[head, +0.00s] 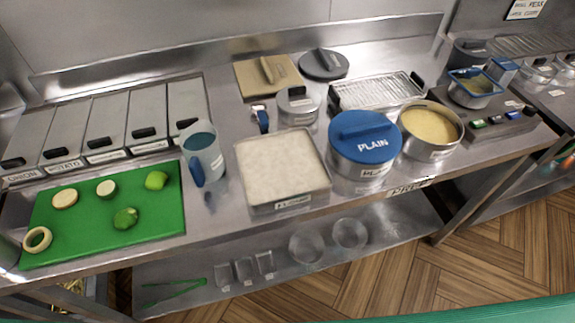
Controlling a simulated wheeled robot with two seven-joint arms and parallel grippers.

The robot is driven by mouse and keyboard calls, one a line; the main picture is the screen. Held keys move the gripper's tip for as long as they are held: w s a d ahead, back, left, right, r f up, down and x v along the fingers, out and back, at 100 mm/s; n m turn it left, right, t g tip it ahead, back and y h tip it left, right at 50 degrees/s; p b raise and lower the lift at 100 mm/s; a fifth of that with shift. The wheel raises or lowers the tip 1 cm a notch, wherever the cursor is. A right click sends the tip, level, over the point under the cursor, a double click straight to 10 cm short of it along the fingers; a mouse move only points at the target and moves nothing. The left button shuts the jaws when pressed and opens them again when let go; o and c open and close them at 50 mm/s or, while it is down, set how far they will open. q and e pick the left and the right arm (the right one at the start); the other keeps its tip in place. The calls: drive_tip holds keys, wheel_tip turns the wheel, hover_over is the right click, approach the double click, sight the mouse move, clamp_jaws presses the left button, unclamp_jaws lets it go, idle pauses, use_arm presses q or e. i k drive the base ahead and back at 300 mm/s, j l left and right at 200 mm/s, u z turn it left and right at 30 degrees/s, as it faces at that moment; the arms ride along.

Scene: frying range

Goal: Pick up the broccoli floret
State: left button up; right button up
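The broccoli floret (126,218) is a small dark-green lumpy piece with a lighter side. It lies on the green cutting board (80,240) at the left of the steel counter, near the middle of the board. Other cut vegetables share the board: a pale onion-like ring (37,239), a pale round slice (65,198), a green-rimmed slice (106,188) and a bright green piece (156,180). None touches the floret. Neither my left nor my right gripper shows in the head view.
A jug with a blue handle (203,158) stands right of the board. Beyond it are a flour tray (281,205), a blue-lidded tub (364,142) and a crumb pot (431,126). Lidded bins (106,127) line the board's back. The shelf below holds clear containers (307,248).

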sight(126, 219)
drive_tip(key=j+u, duration=0.25)
drive_tip(key=u, duration=0.25)
drive_tip(key=j+u, duration=0.3)
drive_tip(key=u, duration=0.2)
